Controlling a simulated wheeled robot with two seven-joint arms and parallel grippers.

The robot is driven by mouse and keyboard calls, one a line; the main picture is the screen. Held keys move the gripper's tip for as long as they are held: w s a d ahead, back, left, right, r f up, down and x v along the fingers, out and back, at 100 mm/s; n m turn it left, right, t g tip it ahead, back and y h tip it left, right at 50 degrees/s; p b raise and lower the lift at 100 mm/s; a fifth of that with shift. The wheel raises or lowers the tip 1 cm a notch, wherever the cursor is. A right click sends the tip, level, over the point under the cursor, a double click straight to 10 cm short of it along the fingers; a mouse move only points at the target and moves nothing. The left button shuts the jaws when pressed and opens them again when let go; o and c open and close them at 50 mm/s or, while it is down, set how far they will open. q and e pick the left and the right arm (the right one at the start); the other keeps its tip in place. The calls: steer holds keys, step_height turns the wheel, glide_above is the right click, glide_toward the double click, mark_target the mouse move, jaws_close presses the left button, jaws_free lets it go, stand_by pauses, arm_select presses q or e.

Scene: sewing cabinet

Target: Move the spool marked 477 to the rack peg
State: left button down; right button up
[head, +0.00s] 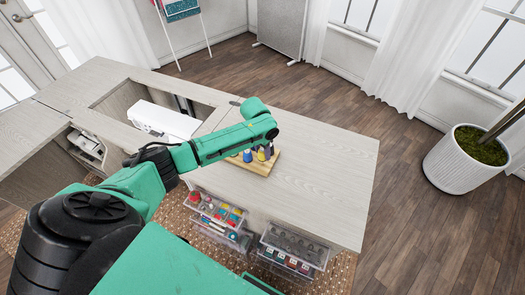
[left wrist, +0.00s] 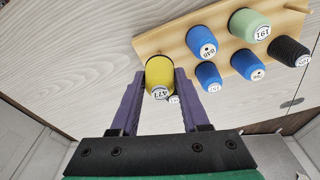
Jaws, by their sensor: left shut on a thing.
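The yellow spool marked 477 (left wrist: 159,72) is between the purple fingers of my left gripper (left wrist: 162,80), which is shut on it. The spool shows at the edge of the wooden rack (left wrist: 150,44); I cannot tell whether it touches the rack or a peg. The rack holds a blue spool marked 840 (left wrist: 201,41), a green spool marked 191 (left wrist: 250,24), a black spool (left wrist: 289,50) and two more blue spools (left wrist: 208,76). In the head view the rack (head: 262,168) stands on the cabinet top below my left arm's end. My right gripper is not in view.
A white label (left wrist: 174,99) of another thing shows partly behind the yellow spool. The cabinet top (head: 325,160) is clear right of the rack. A white sewing machine (head: 165,120) sits to the left. Open clear drawers (head: 215,208) with small items stick out below the front edge.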

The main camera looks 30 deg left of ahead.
arm_select(q)
steer(key=shift+f, duration=0.1)
steer(key=shift+f+b, duration=0.85)
steer(key=shift+f, duration=0.45)
steer(key=shift+c, duration=1.6)
jaws_free()
step_height(320, 180, up, 14)
steer(key=s, duration=0.2)
steer(key=shift+a+r+b, duration=0.2)
steer(key=shift+a+b, duration=0.1)
steer(key=shift+b, duration=0.1)
